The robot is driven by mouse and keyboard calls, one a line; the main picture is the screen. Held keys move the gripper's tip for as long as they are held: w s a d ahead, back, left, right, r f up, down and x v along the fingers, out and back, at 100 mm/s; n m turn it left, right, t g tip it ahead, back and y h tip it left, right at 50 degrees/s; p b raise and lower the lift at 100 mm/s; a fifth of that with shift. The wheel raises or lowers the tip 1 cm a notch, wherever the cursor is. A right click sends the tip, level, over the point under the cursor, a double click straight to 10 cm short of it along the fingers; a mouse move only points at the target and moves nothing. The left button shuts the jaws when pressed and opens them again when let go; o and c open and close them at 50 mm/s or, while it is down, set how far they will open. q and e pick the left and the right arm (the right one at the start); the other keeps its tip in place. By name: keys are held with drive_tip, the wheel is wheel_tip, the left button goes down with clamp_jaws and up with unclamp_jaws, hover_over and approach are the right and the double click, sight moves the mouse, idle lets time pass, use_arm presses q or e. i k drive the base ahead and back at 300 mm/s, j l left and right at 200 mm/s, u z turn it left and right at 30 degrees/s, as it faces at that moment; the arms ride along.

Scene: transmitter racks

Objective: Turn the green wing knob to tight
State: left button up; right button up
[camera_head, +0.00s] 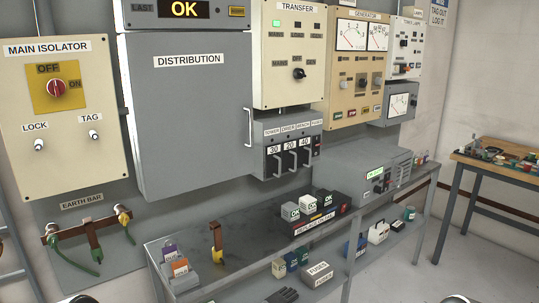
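The earth bar (73,232) is a brown bar on the grey panel at lower left, under the EARTH BAR label (82,202). Green cables (84,259) hang from it, and a brown strap (95,238) crosses its middle. A small yellowish fitting (121,210) sits near its right end and a pale fitting (50,229) near its left end. I cannot make out for certain which small part is the green wing knob, or its angle. Only pale rounded bits, probably of my arms, show at the bottom edge; neither gripper is visible.
The grey bench (190,240) juts out right of the earth bar, carrying purple and orange tags, a yellow-and-brown tool (216,240) and small boxes. The MAIN ISOLATOR panel (110,150) is above the bar. A wooden table (520,178) stands at far right, with open floor before it.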

sight(52, 240)
drive_tip(key=u, duration=1.4)
